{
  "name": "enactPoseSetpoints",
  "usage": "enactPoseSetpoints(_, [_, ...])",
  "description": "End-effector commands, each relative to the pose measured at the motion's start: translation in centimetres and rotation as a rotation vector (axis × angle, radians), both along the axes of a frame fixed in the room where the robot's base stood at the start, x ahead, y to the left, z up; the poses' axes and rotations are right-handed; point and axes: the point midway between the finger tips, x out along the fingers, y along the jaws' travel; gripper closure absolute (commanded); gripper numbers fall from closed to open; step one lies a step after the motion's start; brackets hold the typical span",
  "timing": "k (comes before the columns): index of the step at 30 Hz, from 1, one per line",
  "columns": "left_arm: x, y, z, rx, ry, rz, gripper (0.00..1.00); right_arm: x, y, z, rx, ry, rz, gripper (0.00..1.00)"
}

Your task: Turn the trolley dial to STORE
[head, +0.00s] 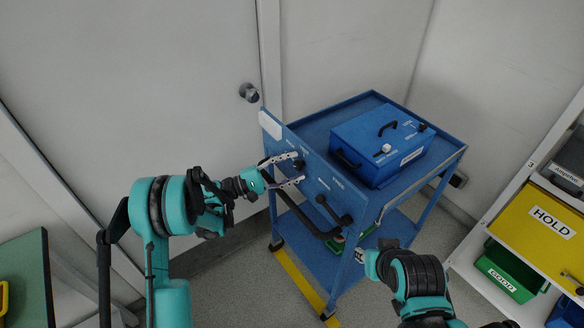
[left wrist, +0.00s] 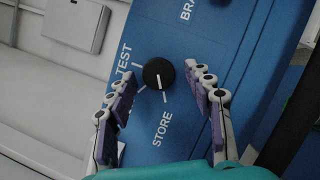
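The blue trolley (head: 339,170) stands in the middle of the head view, its panel facing my left arm. In the left wrist view, the round black dial (left wrist: 158,73) sits on this panel. A white line on the dial points down, roughly toward the tick by the STORE label (left wrist: 162,129); the TEST label (left wrist: 124,60) is at upper left. My left gripper (head: 298,168) is open in front of the panel. In the left wrist view its fingers (left wrist: 165,105) lie wide apart, below and either side of the dial, without visible contact.
A blue box (head: 378,145) with a black handle sits on the trolley top. A black lever (head: 333,212) sticks out of the panel right of the dial.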

Motion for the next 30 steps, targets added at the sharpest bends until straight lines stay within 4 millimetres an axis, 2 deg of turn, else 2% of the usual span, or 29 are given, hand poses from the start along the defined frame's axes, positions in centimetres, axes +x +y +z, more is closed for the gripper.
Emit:
enactPoseSetpoints(6, [0.0,0.1,0.0,-0.001,0.000,0.000,0.48,0.0,0.0,0.0,0.000,0.000,0.000,0.71])
enactPoseSetpoints(10, [-0.2,1.1,-0.2,-0.001,-0.001,0.003,0.48,0.0,0.0,0.0,0.000,0.000,0.000,0.71])
enactPoseSetpoints(21, [-2.3,8.4,-1.7,0.000,-0.001,0.005,0.48,0.0,0.0,0.0,0.000,0.000,0.000,0.71])
enactPoseSetpoints(25, [-2.9,10.2,-2.1,0.000,0.000,0.002,0.48,0.0,0.0,0.0,0.000,0.000,0.000,0.71])
enactPoseSetpoints(30, [-3.3,11.3,-2.4,0.000,0.000,0.001,0.48,0.0,0.0,0.0,0.000,0.000,0.000,0.71])
